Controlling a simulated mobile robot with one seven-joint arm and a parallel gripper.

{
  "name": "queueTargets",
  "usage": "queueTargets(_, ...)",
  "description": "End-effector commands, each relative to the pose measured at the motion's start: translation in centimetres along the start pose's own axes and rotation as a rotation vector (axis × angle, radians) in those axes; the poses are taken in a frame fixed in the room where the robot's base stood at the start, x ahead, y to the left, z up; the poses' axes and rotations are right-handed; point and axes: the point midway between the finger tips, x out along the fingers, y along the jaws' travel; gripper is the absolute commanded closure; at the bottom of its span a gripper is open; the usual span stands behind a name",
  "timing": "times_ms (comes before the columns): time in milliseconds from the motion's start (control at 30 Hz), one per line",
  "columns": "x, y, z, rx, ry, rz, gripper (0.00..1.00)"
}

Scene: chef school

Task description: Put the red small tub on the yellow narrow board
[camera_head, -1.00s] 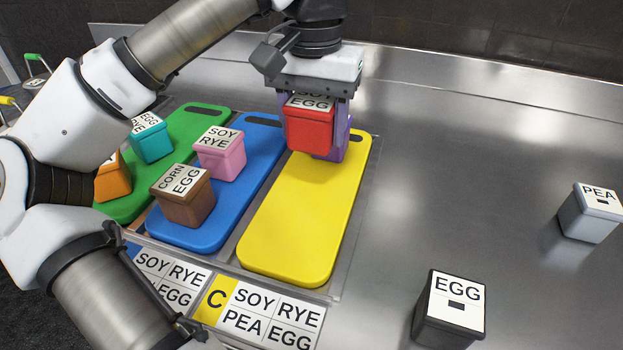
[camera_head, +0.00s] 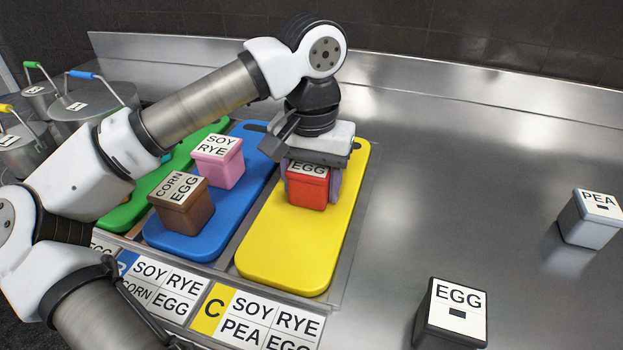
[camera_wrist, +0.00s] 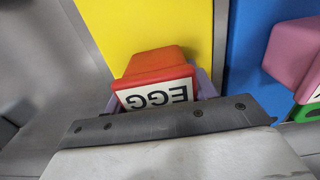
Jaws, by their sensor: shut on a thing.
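The red small tub (camera_head: 308,190), with an EGG label on its lid, is held in my gripper (camera_head: 312,182). My gripper is shut on it, with purplish fingers at its sides. The yellow narrow board (camera_head: 290,247) lies below it, and the tub is over the board's upper middle part. In the wrist view, the red tub (camera_wrist: 152,66) is in front of the yellow board (camera_wrist: 150,25). I cannot tell whether the tub's underside touches the board. My gripper covers part of the lid label.
The blue board (camera_head: 225,212) to the left bears a brown tub (camera_head: 181,215) and a pink tub (camera_head: 219,172). A green board (camera_head: 118,218) lies further left. A black tub (camera_head: 447,325) and a grey tub (camera_head: 588,228) stand on the open steel counter at right.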

Motion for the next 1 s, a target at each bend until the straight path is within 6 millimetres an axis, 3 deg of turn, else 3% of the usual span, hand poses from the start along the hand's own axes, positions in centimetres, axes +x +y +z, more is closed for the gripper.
queueTargets(33, 0.3, 0.0, 0.0, 0.000, 0.000, 0.000, 0.72)
queueTargets(67, 0.3, 0.0, 0.0, 0.000, 0.000, 0.000, 0.43)
queueTargets(233, 0.2, 0.0, 0.0, 0.000, 0.000, 0.000, 0.22)
queueTargets(633, -0.7, 0.0, 0.0, 0.000, 0.000, 0.000, 0.22)
queueTargets(1000, -8.4, 0.0, -0.1, -0.003, 0.001, -0.002, 0.22)
